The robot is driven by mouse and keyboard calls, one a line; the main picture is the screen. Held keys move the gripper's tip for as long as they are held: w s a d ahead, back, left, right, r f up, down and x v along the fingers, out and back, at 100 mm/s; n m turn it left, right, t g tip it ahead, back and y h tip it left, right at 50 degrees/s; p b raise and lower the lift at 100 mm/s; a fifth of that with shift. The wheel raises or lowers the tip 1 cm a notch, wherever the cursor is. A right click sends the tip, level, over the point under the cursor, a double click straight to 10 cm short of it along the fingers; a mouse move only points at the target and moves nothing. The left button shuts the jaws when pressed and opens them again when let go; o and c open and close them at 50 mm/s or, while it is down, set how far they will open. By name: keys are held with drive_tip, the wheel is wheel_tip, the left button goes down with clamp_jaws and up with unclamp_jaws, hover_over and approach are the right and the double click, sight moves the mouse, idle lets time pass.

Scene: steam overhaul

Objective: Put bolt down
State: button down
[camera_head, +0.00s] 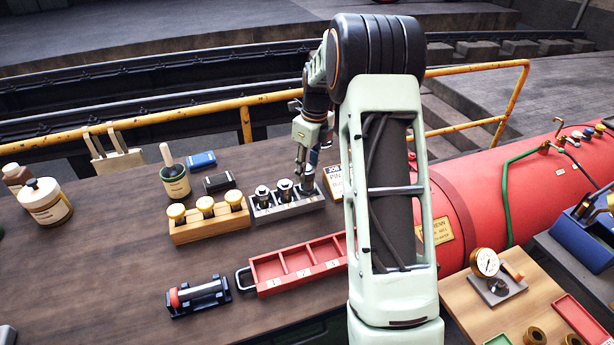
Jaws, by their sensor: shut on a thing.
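My gripper (304,172) points down over the right end of a grey metal block (273,213). It is shut on a bolt, which is mostly hidden by the fingers. I cannot tell whether the bolt is seated in the block or just above it. Two other silver bolts, one at the left (262,194) and one in the middle (285,188), stand upright in the same block.
A wooden block (208,226) with brass-topped pieces stands left of the metal block. A red tray with compartments (299,264) lies in front, by a black cradle (198,296). A card (333,182) stands right of the gripper. The table's left middle is clear.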

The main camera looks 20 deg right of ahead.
drive_tip(key=shift+f, duration=1.3)
drive_tip(key=c, duration=1.8)
unclamp_jaws()
drive_tip(key=shift+f, duration=0.3)
drive_tip(key=o, duration=0.4)
drive_tip(key=shift+r, duration=0.1)
drive_tip(key=r, duration=0.4)
drive_tip(key=s+r, duration=0.1)
drive_tip(key=r, duration=0.7)
drive_tip(key=shift+s+d+r+b, duration=0.1)
drive_tip(key=shift+s+d+b, duration=0.05)
drive_tip(key=shift+d+b, duration=0.2)
